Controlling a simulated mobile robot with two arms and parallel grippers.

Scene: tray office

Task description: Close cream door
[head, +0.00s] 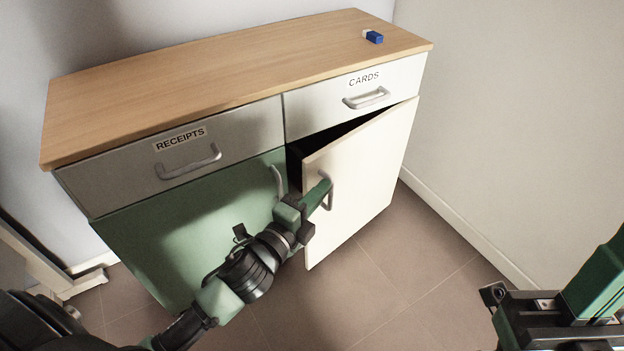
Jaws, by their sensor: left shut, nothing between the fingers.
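The cream door (366,163) is the right lower door of the cabinet. It stands partly open, hinged at its right side, with a dark gap along its top and left edge. Its grey handle (327,191) is near its left edge. My left gripper (325,187) is shut and empty, its tip right at this handle; I cannot tell whether it touches it.
The green door (190,225) to the left is shut, its handle (277,182) close to my left gripper. The drawers labelled RECEIPTS (235,135) and CARDS (310,111) are shut. A blue and white eraser (374,37) lies on the wooden top (220,75). The floor (400,255) in front is clear.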

